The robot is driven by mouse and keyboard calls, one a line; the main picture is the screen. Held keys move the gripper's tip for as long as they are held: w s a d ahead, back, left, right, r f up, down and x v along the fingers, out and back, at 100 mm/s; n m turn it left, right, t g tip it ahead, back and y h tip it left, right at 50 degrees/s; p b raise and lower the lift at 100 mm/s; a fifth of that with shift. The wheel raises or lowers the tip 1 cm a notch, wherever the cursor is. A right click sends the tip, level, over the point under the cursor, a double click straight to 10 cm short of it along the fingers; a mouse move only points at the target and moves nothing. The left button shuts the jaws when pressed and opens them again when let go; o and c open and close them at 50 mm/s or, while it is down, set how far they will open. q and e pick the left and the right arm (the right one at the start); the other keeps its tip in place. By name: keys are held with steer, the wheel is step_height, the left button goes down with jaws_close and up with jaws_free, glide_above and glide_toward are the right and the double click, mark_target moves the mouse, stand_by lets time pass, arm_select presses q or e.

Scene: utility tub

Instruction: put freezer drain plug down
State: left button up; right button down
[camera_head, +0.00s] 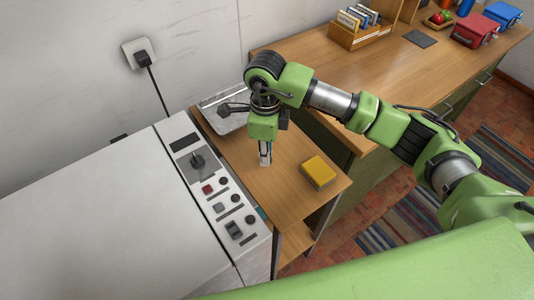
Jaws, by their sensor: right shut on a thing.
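My right gripper (264,160) points straight down over the small wooden side table (275,190), between the freezer and the long counter. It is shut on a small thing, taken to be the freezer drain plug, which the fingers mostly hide. I cannot tell if the plug touches the tabletop. The white freezer (100,220) stands at the left, with a control panel of knobs and switches (208,185) along its right edge. My left gripper is not in view.
A yellow block like a sponge (319,172) lies right of my right gripper on the side table. A metal tray (222,108) is at its back. The counter (370,75) holds a wooden card box (352,30) and red (474,31) and blue boxes (502,13). The table's front is clear.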

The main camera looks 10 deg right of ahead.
steer(key=shift+w+d+f, duration=0.1)
steer(key=shift+w+f, duration=0.05)
steer(key=shift+f, duration=0.1)
steer(key=shift+w+d+f, duration=0.1)
steer(key=shift+w+f, duration=0.05)
steer(key=shift+f, duration=0.1)
step_height(320, 180, down, 3)
steer(key=shift+w+p, duration=0.1)
steer(key=shift+p, duration=1.05)
steer(key=shift+f, duration=0.3)
steer(key=c, duration=1.9)
jaws_free()
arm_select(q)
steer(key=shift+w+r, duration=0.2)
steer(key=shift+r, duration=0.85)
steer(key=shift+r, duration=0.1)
